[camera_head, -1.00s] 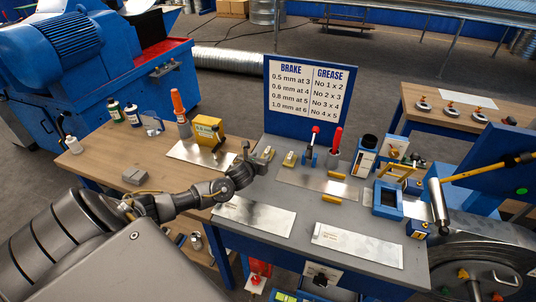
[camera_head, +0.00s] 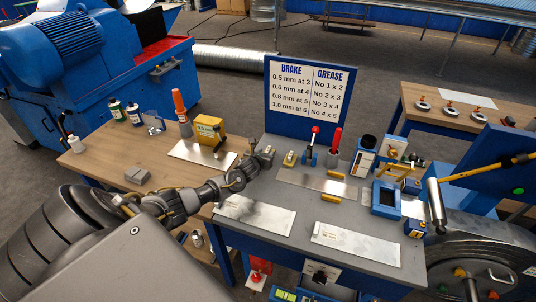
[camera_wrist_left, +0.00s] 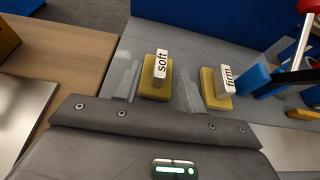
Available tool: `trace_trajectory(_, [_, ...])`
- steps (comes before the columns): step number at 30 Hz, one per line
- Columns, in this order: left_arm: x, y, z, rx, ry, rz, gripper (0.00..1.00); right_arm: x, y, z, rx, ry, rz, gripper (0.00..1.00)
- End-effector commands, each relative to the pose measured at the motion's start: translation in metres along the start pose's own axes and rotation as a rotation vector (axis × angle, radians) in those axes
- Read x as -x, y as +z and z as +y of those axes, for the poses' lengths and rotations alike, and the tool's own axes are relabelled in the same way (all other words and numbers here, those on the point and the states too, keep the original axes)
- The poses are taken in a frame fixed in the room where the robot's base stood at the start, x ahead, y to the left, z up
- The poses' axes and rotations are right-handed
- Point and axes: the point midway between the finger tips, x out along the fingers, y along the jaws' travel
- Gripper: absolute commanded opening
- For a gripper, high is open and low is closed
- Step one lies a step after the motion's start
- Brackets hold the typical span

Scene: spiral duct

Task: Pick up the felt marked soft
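The felt marked soft (camera_wrist_left: 156,83) is a yellow pad with a white upright tag, lying on the grey bench top. In the left wrist view my left gripper (camera_wrist_left: 156,92) is open, with one finger on each side of this felt and a gap to each side. In the head view my left gripper (camera_head: 262,162) reaches the bench's left part and largely covers that felt. The felt marked firm (camera_wrist_left: 216,90) sits to its right, also in the head view (camera_head: 290,159). My right gripper is not in view.
A red-handled tool on a blue base (camera_head: 312,150) stands right of the firm felt. A blue sign board (camera_head: 310,92) rises behind. A wooden table (camera_head: 110,158) with a yellow box (camera_head: 209,130) adjoins on the left. Metal sheets (camera_head: 255,216) lie in front.

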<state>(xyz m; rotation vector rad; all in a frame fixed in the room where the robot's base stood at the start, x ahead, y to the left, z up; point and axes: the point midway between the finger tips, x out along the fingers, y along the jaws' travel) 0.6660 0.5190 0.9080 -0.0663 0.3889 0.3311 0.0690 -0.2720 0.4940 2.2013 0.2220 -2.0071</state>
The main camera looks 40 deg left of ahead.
Motion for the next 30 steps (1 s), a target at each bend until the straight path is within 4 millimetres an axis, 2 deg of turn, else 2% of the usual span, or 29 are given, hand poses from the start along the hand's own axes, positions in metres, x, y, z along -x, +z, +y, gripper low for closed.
trace_trajectory(2, [0.000,0.000,0.000,0.000,0.000,0.000,0.37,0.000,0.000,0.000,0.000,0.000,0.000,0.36])
trace_trajectory(9, [0.000,0.000,0.000,0.000,0.000,0.000,0.06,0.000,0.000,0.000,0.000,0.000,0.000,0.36])
trace_trajectory(11, [0.000,0.000,0.000,0.000,0.000,0.000,0.00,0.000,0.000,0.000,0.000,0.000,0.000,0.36])
trace_trajectory(23, [0.002,0.006,0.001,0.000,0.000,-0.002,0.00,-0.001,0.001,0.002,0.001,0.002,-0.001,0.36])
trace_trajectory(30, [0.015,0.038,0.001,-0.002,0.000,-0.005,0.00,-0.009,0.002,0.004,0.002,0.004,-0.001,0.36])
